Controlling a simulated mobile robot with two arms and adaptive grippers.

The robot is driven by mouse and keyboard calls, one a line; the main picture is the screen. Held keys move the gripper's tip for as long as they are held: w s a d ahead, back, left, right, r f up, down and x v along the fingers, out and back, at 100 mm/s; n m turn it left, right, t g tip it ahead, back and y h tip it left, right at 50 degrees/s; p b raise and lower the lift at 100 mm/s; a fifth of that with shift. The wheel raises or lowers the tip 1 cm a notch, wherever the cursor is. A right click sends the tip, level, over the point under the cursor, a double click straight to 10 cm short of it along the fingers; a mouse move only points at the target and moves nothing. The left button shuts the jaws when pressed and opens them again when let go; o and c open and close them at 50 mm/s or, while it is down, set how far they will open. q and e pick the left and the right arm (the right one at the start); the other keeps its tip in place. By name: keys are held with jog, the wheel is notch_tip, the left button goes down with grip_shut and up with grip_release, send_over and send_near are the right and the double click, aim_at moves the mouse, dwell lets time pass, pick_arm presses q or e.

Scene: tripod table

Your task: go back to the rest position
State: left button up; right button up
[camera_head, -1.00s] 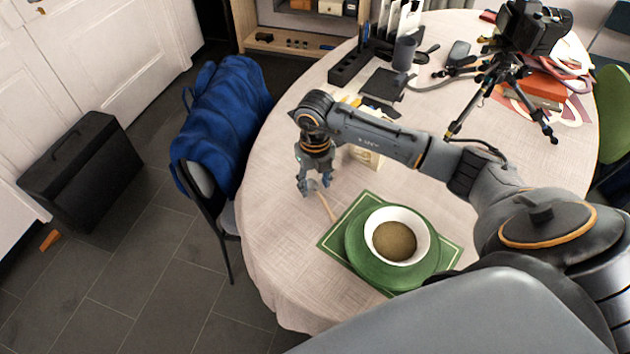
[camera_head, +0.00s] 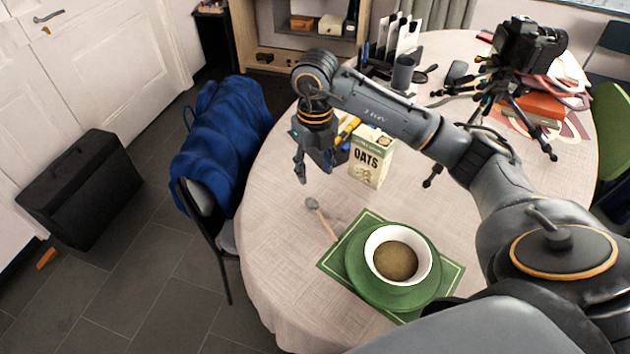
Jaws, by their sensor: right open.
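My right gripper (camera_head: 318,168) is open and empty above the table's left part, raised over the cloth and left of the oats box (camera_head: 370,157). A spoon (camera_head: 321,219) with a grey bowl and light handle lies on the table below it, its handle end by the green placemat (camera_head: 341,243). On the placemat a green plate (camera_head: 366,293) carries a white bowl (camera_head: 372,243) with brownish contents. My right arm covers part of the table's middle. My left gripper is not in the view.
The round table (camera_head: 275,215) has free cloth at its left. A camera on a small tripod (camera_head: 525,45) stands at the back right. A grey cup (camera_head: 402,74) and letter holder are at the back. A chair with a blue jacket (camera_head: 222,140) stands left of the table.

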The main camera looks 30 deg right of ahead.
jog(key=shift+r, duration=0.4)
jog(key=shift+r, duration=0.1)
